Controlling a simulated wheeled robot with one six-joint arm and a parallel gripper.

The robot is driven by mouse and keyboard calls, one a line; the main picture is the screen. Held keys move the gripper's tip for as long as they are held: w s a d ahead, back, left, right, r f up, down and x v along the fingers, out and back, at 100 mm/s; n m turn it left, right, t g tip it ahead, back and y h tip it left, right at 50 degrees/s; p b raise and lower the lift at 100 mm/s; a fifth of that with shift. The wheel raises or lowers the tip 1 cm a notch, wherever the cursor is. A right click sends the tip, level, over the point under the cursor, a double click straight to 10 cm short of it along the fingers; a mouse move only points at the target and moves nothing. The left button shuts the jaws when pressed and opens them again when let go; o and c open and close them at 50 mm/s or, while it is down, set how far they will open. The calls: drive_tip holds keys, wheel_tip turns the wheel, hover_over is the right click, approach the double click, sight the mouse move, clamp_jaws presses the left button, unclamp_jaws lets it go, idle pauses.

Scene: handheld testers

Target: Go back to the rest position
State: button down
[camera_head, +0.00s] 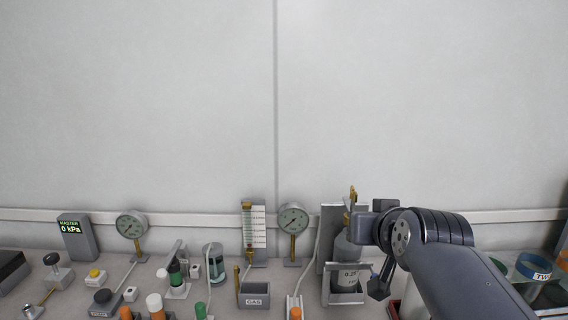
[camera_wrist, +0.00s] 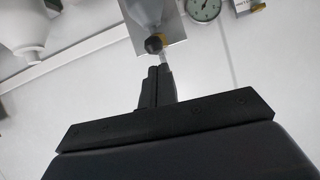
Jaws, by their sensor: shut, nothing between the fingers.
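My gripper (camera_wrist: 158,72) is shut and empty in the wrist view, its two black fingers side by side. In the head view my arm comes in from the lower right, and my gripper (camera_head: 378,288) hangs beside the grey gas bottle (camera_head: 346,255) in its metal stand. In the wrist view the fingertips point toward a dark knob (camera_wrist: 154,44) below a brass fitting. I cannot tell whether they touch it. The arm hides part of the bench at the right.
A dial gauge (camera_head: 293,220), a second gauge (camera_head: 131,225), a flow meter (camera_head: 254,226) and a GAS box (camera_head: 254,295) stand on the bench. A MASTER display (camera_head: 77,237) reads 0 kPa. Small items crowd the front left. A blue-rimmed container (camera_head: 533,267) is at the right. The wall above is bare.

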drive_tip(key=r+g+p, duration=0.1)
drive_tip(key=r+p, duration=0.1)
drive_tip(key=p, duration=0.1)
drive_tip(key=w+r+g+p, duration=0.1)
drive_tip(key=r+p, duration=0.1)
drive_tip(key=p, duration=0.2)
drive_tip(key=w+r+g+p, duration=0.1)
drive_tip(key=p, duration=0.3)
drive_tip(key=shift+w+r, duration=0.15)
drive_tip(key=shift+r, duration=0.25)
drive_tip(key=w+r+g+p, duration=0.3)
drive_tip(key=p, duration=0.6)
drive_tip(key=shift+s, duration=0.1)
